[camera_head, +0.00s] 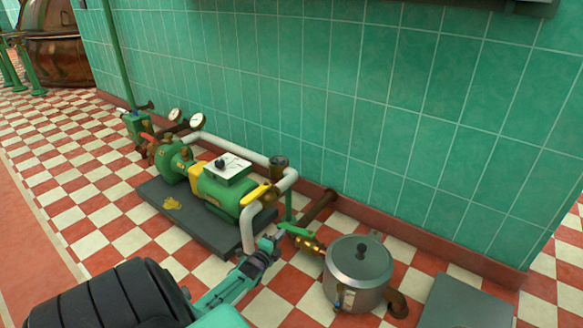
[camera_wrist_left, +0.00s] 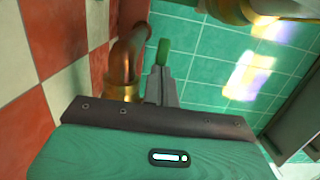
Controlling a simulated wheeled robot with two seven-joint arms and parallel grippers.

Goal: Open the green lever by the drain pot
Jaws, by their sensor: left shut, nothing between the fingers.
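The drain pot (camera_head: 345,292), a silver pot with a dark-knobbed lid, stands on the tiled floor right of centre in the head view. The green lever (camera_head: 298,230) sits on a brass valve (camera_head: 308,244) on the pipe left of the pot. My left gripper (camera_head: 279,236) comes in from lower left, with its tips beside the lever's left end. In the left wrist view the fingers (camera_wrist_left: 161,86) are closed together and empty. The green lever (camera_wrist_left: 163,50) shows just past the tips; I cannot tell whether they touch. My right gripper is not in view.
A green pump (camera_head: 222,190) with white pipes and a yellow handle (camera_head: 255,194) stands on a dark plinth (camera_head: 165,205) left of the lever. A green tiled wall (camera_head: 350,90) rises behind. A grey slab (camera_head: 465,300) lies right of the pot.

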